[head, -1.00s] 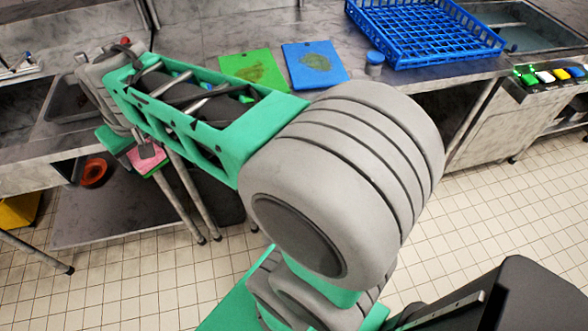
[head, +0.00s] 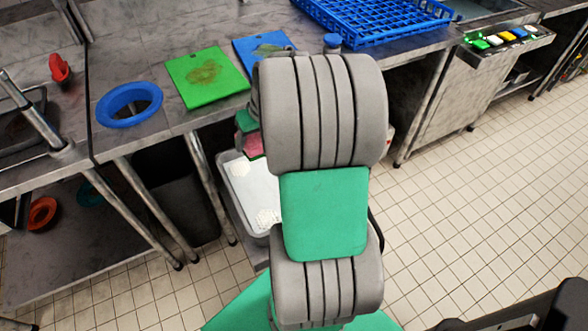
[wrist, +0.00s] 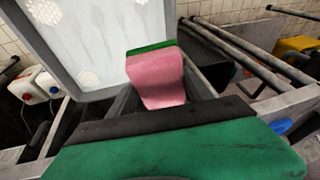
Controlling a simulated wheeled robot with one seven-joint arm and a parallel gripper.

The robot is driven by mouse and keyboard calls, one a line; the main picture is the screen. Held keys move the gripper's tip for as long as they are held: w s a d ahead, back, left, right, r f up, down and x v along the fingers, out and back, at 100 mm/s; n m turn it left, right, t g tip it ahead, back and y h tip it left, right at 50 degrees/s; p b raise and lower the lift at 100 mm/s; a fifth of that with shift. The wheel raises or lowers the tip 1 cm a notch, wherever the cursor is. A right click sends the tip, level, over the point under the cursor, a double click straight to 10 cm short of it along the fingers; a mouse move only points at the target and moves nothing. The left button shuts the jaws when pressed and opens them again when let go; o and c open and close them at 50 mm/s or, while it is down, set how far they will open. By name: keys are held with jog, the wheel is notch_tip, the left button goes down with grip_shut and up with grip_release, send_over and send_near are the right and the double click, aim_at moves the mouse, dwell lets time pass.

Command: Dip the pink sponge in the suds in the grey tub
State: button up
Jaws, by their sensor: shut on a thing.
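The pink sponge (wrist: 157,82) has a green layer at its far end in the wrist view. My gripper (wrist: 160,100) is shut on it. In the head view the sponge (head: 254,145) shows as a small pink patch left of my arm, which hides most of the gripper. The grey tub (wrist: 47,58) is at the upper left of the wrist view, with pale patches of suds (wrist: 88,78) inside. In the head view the tub (head: 229,208) is low, below the counter, partly covered by my arm. The sponge looks apart from the suds; its height above them is unclear.
Counter legs (head: 210,185) and a dark bin (head: 175,195) stand left of the tub. Tiled floor at right is clear.

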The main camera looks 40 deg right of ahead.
jog(key=s+d+f+m+b, duration=0.1)
jog(key=s+d+f, duration=0.25)
jog(key=f, duration=0.25)
jog(key=s+d+f+m+b, duration=0.1)
jog(key=s+d+f+b, duration=0.15)
jog(key=d+f, duration=0.25)
jog(key=shift+y, duration=0.3)
jog(key=f+b, duration=0.3)
jog(key=f, duration=0.1)
jog(key=f+b, duration=0.3)
jog(key=f, duration=0.2)
jog(key=f+b, duration=0.3)
jog(key=f, duration=0.1)
jog(key=shift+s+d+f, duration=0.2)
jog(key=shift+s+f, duration=0.1)
jog(key=shift+f, duration=0.1)
jog(key=shift+r, duration=0.15)
notch_tip(320, 180, up, 12)
jog(key=p, duration=0.9)
